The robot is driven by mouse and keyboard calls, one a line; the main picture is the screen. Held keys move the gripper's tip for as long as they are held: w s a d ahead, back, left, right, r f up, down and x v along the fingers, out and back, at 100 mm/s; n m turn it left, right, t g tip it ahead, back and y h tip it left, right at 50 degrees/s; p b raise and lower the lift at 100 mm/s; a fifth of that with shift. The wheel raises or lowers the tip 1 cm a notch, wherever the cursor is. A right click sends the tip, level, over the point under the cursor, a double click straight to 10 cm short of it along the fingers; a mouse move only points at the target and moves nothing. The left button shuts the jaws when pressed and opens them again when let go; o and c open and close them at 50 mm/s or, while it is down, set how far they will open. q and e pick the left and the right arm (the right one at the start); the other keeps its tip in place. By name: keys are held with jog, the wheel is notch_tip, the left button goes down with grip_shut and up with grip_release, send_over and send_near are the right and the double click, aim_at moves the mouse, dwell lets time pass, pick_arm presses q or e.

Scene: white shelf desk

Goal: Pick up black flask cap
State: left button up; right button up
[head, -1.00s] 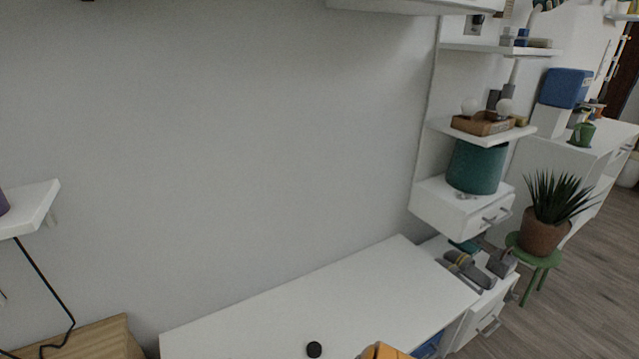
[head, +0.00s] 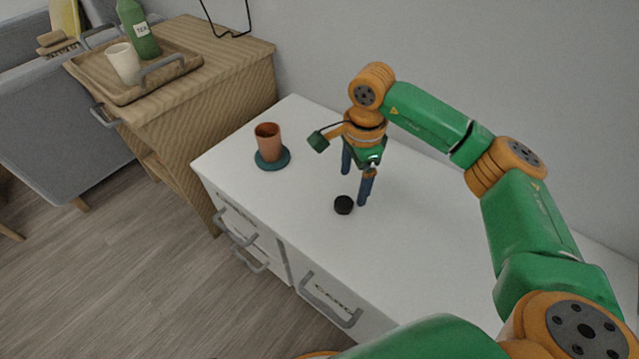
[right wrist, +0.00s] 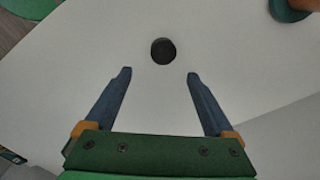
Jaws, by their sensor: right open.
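The black flask cap (head: 343,205) is a small dark round piece lying on the white desk top (head: 300,225). My right gripper (head: 355,190) points down at the desk, its two blue fingers apart and empty. The cap lies beside the fingertips in the head view, close to the nearer finger. In the right wrist view the cap (right wrist: 163,51) sits just beyond the open fingertips (right wrist: 160,74), roughly midway between their lines and not between the fingers. My left gripper is not in view.
A brown cup (head: 268,142) stands on a teal coaster (head: 272,160) at the desk's left part. A wooden cabinet (head: 190,110) with a tray (head: 165,78), a white cup (head: 124,63) and a green bottle (head: 138,30) adjoins the desk. Desk surface around the cap is clear.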

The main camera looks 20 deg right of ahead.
aim_at(344, 203)
jog(key=shift+d+f, duration=0.15)
jog(key=shift+f, duration=0.85)
jog(key=f, duration=0.1)
jog(key=a+f+b, duration=0.1)
jog(key=f, duration=0.1)
jog(key=f+b, duration=0.1)
jog(key=f, duration=0.1)
jog(key=shift+w+a, duration=0.3)
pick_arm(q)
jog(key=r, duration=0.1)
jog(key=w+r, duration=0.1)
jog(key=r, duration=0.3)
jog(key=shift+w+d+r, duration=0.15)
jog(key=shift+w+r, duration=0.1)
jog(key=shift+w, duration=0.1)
pick_arm(e)
grip_shut()
